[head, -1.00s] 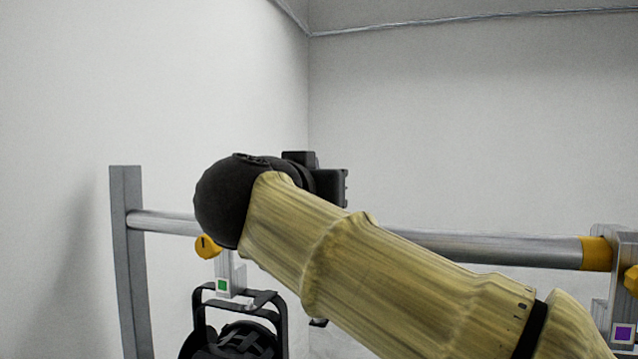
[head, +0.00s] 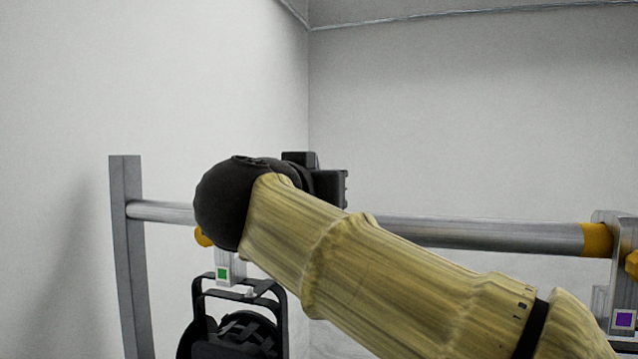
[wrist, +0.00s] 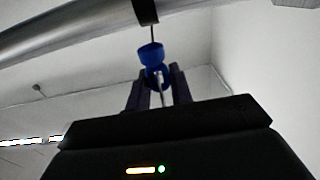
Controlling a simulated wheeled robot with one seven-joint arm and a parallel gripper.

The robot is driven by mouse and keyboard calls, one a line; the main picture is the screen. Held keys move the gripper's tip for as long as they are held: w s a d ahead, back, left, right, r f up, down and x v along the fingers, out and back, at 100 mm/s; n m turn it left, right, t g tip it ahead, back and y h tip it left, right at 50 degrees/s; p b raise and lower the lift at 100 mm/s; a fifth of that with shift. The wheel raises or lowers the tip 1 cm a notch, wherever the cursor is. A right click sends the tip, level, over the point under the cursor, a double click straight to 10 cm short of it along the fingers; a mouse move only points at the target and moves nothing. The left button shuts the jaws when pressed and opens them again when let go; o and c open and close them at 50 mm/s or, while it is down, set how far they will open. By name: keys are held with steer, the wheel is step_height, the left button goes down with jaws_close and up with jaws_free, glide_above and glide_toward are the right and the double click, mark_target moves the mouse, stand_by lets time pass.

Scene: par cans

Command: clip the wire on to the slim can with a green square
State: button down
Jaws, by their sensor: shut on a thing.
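The slim can with the green square is a black can (head: 235,338) in a black yoke, hanging from the rail at the left of the head view. The green square (head: 223,273) sits on its pale clamp, with a yellow knob (head: 202,237) partly behind my wrist. In the wrist view, my gripper (wrist: 157,75) is shut on a blue piece (wrist: 150,53), seemingly the wire's end. A thin dark wire (wrist: 152,33) runs up from it to a black band (wrist: 146,10) at the rail. My arm hides the fingers and the wire in the head view.
A metal rail (head: 480,234) crosses behind my arm, held by an upright grey post (head: 127,250) at left. At the right edge is another clamp with a purple square (head: 624,320) and a yellow band (head: 595,240).

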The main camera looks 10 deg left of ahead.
steer(key=shift+f+b, duration=4.05)
steer(key=shift+f, duration=1.8)
steer(key=shift+a, duration=0.1)
stand_by(0.3)
steer(key=shift+w+a+f+p, duration=0.1)
steer(key=shift+w+a+p, duration=0.05)
steer(key=shift+a+p, duration=1.7)
steer(key=shift+w+a+f+p, duration=0.1)
steer(key=shift+w+a+p, duration=0.05)
steer(key=shift+a+p, duration=1.7)
steer(key=shift+w+a+p, duration=0.15)
steer(key=shift+a+p, duration=1.35)
steer(key=shift+a, duration=0.7)
